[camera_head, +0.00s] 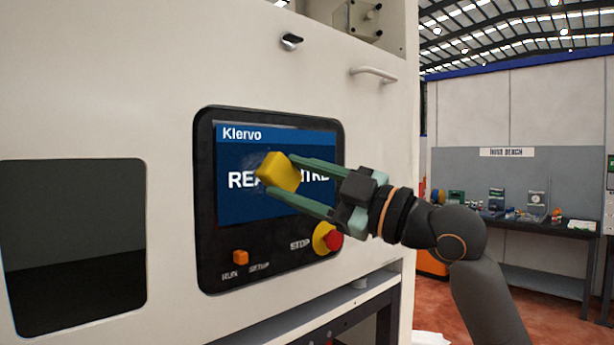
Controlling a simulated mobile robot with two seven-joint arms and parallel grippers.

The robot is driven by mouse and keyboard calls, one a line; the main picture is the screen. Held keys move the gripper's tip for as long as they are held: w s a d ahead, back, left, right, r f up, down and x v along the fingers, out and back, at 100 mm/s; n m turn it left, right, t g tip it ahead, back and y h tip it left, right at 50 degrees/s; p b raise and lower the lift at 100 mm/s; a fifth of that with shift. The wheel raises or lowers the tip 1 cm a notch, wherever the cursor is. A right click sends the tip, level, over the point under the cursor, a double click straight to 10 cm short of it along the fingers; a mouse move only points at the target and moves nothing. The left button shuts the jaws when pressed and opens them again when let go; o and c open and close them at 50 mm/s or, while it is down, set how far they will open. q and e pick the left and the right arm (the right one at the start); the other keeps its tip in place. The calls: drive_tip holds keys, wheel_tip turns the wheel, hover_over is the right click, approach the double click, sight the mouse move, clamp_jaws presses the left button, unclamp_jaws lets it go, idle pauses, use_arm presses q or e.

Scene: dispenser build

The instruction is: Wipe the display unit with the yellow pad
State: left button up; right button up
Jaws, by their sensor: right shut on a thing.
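The display unit (240,205) is a black-framed panel on the white machine front, with a blue screen headed "Klervo". My right gripper (289,180) comes in from the right and is shut on the yellow pad (277,173). The pad is in front of the middle of the screen and covers part of the white lettering. I cannot tell whether the pad touches the screen. A faint greyish smudge shows on the screen just left of and above the pad. My left gripper is not in view.
Below the screen are an orange switch (240,257) and a red stop button (334,240) on a yellow base, close under my right gripper. A handle (374,74) and a black latch (291,40) stick out above. A bench (520,222) stands at the far right.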

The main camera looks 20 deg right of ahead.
drive_tip(key=shift+s+a, duration=0.3)
drive_tip(key=shift+a, duration=0.55)
drive_tip(key=shift+s+a, duration=0.35)
drive_tip(key=shift+a, duration=0.55)
drive_tip(key=shift+s+a, duration=0.3)
drive_tip(key=shift+a, duration=0.55)
drive_tip(key=shift+r, duration=0.35)
drive_tip(key=shift+w+d, duration=0.1)
drive_tip(key=w+d, duration=0.3)
drive_tip(key=d, duration=0.7)
drive_tip(key=shift+w+d, duration=0.25)
drive_tip(key=shift+w, duration=0.1)
drive_tip(key=shift+s+a, duration=0.65)
drive_tip(key=shift+a, duration=1.15)
drive_tip(key=shift+s+a, duration=0.65)
drive_tip(key=shift+a, duration=1.1)
drive_tip(key=shift+s+a, duration=0.65)
drive_tip(key=shift+a, duration=1.15)
drive_tip(key=shift+s, duration=0.1)
drive_tip(key=shift+s+d, duration=0.35)
drive_tip(key=shift+s, duration=0.55)
drive_tip(key=shift+s+d, duration=0.35)
drive_tip(key=shift+s, duration=0.55)
drive_tip(key=shift+s+d, duration=0.35)
drive_tip(key=shift+s, duration=0.55)
